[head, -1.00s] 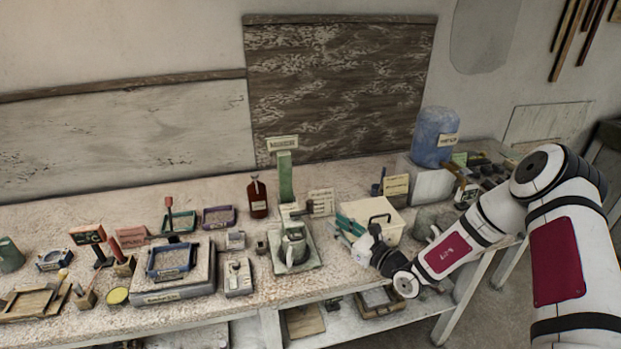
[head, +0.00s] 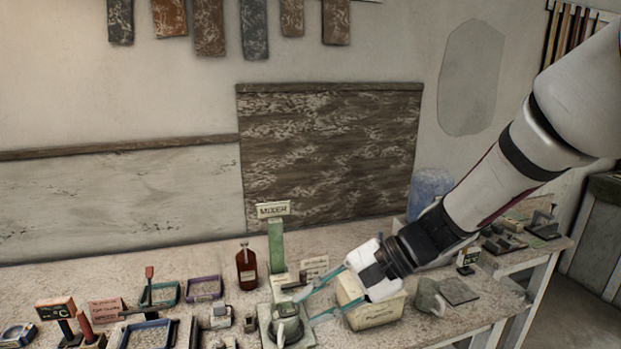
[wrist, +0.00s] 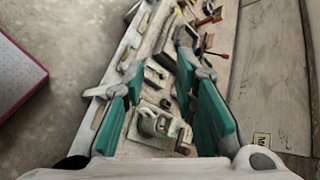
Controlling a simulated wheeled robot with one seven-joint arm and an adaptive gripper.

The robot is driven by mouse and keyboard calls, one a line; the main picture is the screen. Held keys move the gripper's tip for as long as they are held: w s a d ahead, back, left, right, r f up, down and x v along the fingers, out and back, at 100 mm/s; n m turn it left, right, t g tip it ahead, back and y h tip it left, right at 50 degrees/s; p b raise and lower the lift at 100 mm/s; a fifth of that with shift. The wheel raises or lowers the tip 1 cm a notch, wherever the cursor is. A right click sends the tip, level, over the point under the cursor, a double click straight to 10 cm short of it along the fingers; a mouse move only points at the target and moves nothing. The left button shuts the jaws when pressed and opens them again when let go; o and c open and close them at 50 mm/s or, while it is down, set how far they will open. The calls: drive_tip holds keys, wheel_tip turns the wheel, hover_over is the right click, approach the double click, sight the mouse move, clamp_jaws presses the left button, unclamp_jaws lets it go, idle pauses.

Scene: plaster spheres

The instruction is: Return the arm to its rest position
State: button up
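My gripper (head: 306,308) has teal fingers and a white body. It reaches from the right over the bench, in front of the mixer (head: 277,243) with its green post and label. In the wrist view the two teal fingers (wrist: 162,75) stand apart with nothing held between them. The mixer's base and a grey cup (wrist: 150,122) show beyond and below the fingers there. The cup also shows at the bottom of the head view (head: 287,328). My arm stretches up to the right, hiding part of the wall and bench.
A cream box (head: 375,313) stands just under and behind my gripper. A dark red bottle (head: 247,268) stands left of the mixer. A blue container (head: 428,188) is partly hidden behind my arm. Small trays and tools crowd the left. The space above the bench is clear.

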drive_tip(key=s+d+r+n+t+h+b, duration=0.1)
drive_tip(key=s+d+r+n+t+h, duration=0.1)
drive_tip(key=s+d+h, duration=0.3)
drive_tip(key=s+d+r+n+t+h+b, duration=0.1)
drive_tip(key=s+d+r+n+t+h, duration=0.2)
drive_tip(key=d, duration=0.9)
drive_tip(key=s+r+n+h, duration=0.2)
drive_tip(key=s, duration=0.2)
drive_tip(key=shift+s+d+r+t+h+b, duration=0.15)
drive_tip(key=shift+s+d+t+h+b, duration=0.15)
drive_tip(key=shift+d, duration=0.05)
